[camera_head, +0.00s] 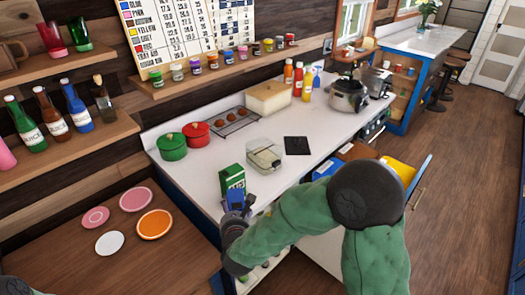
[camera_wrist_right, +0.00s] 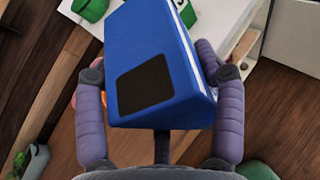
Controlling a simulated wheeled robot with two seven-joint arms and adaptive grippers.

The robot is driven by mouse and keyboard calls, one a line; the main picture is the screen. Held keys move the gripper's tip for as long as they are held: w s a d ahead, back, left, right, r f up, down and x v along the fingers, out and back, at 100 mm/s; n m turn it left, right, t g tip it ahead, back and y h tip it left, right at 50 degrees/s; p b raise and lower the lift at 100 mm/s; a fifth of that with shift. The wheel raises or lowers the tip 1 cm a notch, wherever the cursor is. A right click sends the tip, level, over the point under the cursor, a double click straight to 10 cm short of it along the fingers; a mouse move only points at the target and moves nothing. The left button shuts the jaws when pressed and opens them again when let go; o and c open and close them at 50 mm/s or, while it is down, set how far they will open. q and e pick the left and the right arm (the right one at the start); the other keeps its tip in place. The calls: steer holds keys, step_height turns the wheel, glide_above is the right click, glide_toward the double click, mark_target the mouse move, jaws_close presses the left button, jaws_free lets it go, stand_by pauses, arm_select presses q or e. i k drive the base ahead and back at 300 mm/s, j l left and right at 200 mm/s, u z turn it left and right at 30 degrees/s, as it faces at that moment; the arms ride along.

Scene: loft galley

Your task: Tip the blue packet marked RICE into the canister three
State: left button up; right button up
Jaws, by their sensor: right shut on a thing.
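My right gripper (camera_head: 236,212) is shut on the blue packet (camera_head: 234,198), at the near left edge of the white counter. In the right wrist view the blue packet (camera_wrist_right: 150,65) sits between the two fingers of the right gripper (camera_wrist_right: 160,100), tilted, with a dark square on the face toward me. No RICE lettering is readable. A green box (camera_head: 232,179) stands just behind the packet in the head view. I cannot make out any canister marked three. My left gripper is not in view.
The white counter (camera_head: 205,172) holds a green pot (camera_head: 172,147), a red pot (camera_head: 197,135), a clear container (camera_head: 264,155) and a dark flat pad (camera_head: 297,145). Small jars (camera_head: 213,62) line a wall shelf. A wooden table with plates (camera_head: 154,224) is at left. Open drawers (camera_head: 398,172) stick out at right.

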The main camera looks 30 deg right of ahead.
mark_target(264, 155)
steer(key=l+u, duration=0.2)
steer(key=l, duration=0.7)
steer(key=l+u, duration=0.15)
steer(key=l, duration=0.7)
steer(key=k+l+u, duration=0.2)
steer(key=l, duration=0.7)
steer(key=i, duration=0.1)
